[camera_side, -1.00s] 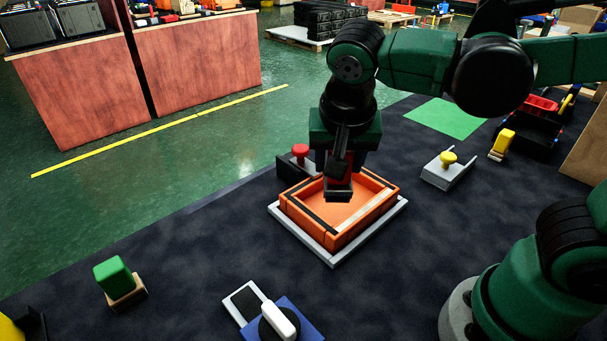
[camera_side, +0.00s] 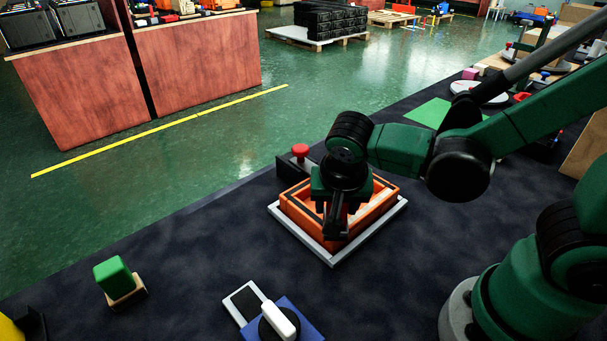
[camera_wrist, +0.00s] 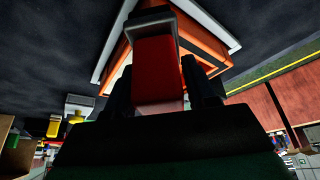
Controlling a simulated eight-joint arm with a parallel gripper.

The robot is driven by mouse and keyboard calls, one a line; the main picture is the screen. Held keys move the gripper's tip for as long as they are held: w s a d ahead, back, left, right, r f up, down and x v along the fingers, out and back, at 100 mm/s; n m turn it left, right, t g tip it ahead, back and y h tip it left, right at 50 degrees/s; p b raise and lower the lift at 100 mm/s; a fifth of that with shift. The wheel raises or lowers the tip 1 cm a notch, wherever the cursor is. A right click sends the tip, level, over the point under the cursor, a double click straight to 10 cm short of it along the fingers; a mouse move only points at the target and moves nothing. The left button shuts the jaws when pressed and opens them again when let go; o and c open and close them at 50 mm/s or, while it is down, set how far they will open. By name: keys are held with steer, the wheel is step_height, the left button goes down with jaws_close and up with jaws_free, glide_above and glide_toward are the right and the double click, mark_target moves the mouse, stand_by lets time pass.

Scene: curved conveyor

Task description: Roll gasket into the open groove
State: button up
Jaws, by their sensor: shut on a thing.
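An orange square frame (camera_side: 297,213) sits on a light grey base plate (camera_side: 300,241). A black strip lies in its top along the left side, and a pale strip shows near its right corner (camera_side: 383,188). My gripper (camera_side: 338,215) is over the front corner of the frame and hides that part. In the wrist view my gripper (camera_wrist: 162,88) is shut on a red tool (camera_wrist: 157,70) with a dark and grey end, which reaches toward the orange frame (camera_wrist: 196,42). I cannot tell whether the tool touches the frame.
A red button on a dark box (camera_side: 300,152) stands just behind the frame. A blue block with a white lever (camera_side: 282,318) lies in front, and a green block on a wooden base (camera_side: 116,279) is at left.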

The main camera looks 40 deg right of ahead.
steer(key=shift+d+r, duration=0.15)
steer(key=shift+d, duration=0.4)
jaws_close()
steer(key=shift+d+f, duration=0.2)
steer(key=shift+d, duration=3.2)
steer(key=shift+d+r, duration=0.15)
steer(key=shift+d, duration=3.2)
steer(key=shift+a, duration=7.4)
steer(key=shift+r, duration=3.95)
